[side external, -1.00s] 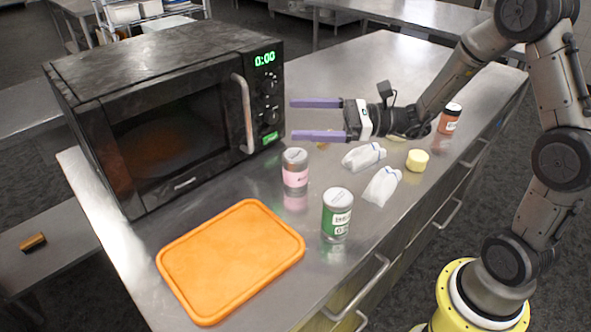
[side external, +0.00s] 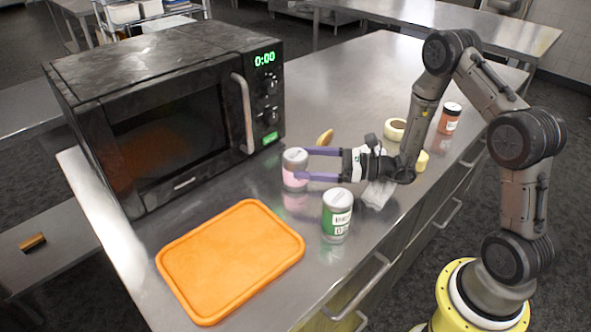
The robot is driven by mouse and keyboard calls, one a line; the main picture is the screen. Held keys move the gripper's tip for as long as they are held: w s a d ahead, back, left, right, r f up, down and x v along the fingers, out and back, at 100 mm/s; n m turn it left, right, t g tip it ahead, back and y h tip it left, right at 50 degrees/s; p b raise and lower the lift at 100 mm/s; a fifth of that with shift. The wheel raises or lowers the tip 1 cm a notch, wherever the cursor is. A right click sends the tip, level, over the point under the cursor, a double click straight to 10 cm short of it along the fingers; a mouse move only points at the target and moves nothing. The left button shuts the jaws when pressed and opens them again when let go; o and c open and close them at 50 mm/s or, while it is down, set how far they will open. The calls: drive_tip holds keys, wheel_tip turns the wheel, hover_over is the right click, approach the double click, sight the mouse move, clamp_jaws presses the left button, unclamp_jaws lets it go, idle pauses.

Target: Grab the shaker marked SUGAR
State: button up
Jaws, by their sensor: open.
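A shaker with a pink label and a grey lid (side external: 293,158) stands upright on the steel counter in front of the microwave. A second shaker with a green label (side external: 336,216) stands nearer the camera. The print on both labels is too small to read, so I cannot tell which says SUGAR. My gripper (side external: 303,164) is open and low over the counter, pointing left. Its purple fingertips are at the pink-labelled shaker, one in front of it and one on its far side. I cannot tell whether they touch it.
The black microwave (side external: 170,130) stands behind left. An orange cutting board (side external: 230,262) lies at the front. A white bag (side external: 377,194) is partly hidden under my wrist. A cream ring-shaped item (side external: 395,129), a yellow item (side external: 325,137) and a red-brown jar (side external: 449,118) are farther back.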

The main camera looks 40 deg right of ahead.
sight(284, 160)
drive_tip(key=x, duration=0.6)
drive_tip(key=shift+d, duration=0.1)
drive_tip(key=shift+c, duration=0.3)
drive_tip(key=c, duration=1.4)
